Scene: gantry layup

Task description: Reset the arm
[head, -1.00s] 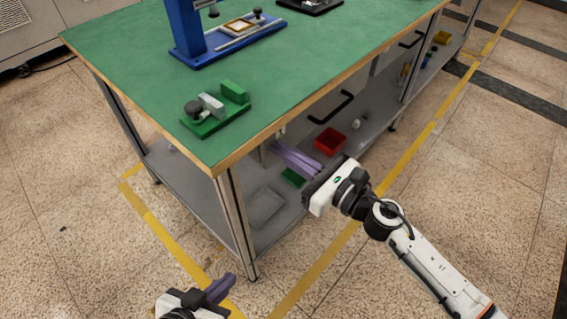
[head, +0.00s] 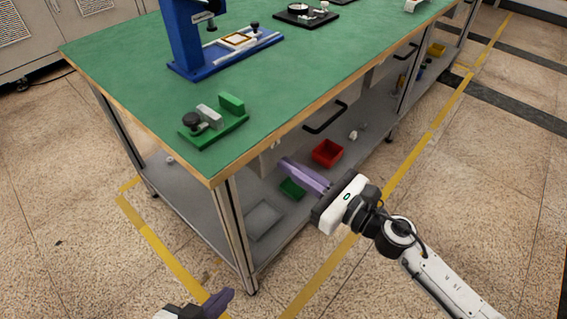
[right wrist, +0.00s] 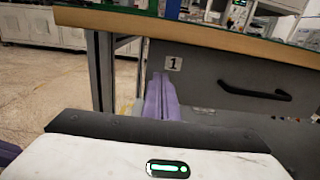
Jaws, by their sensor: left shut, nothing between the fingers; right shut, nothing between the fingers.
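My right gripper (head: 284,162) has purple fingers closed together with nothing between them. It is in front of the workbench's long side, below the level of the green top. In the right wrist view its fingers (right wrist: 160,82) point at the drawer front marked 1 (right wrist: 225,82). My left gripper (head: 230,292) is low at the bottom edge of the head view, over the floor near the bench's near corner leg. Its purple fingers are shut and empty, and most of its arm is out of view.
The workbench (head: 120,75) has a wooden edge and a lower shelf with a red bin (head: 327,153) and a green bin (head: 291,188). A green fixture (head: 214,125) and a blue press (head: 185,40) stand on top. Yellow-lined floor on the right is open.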

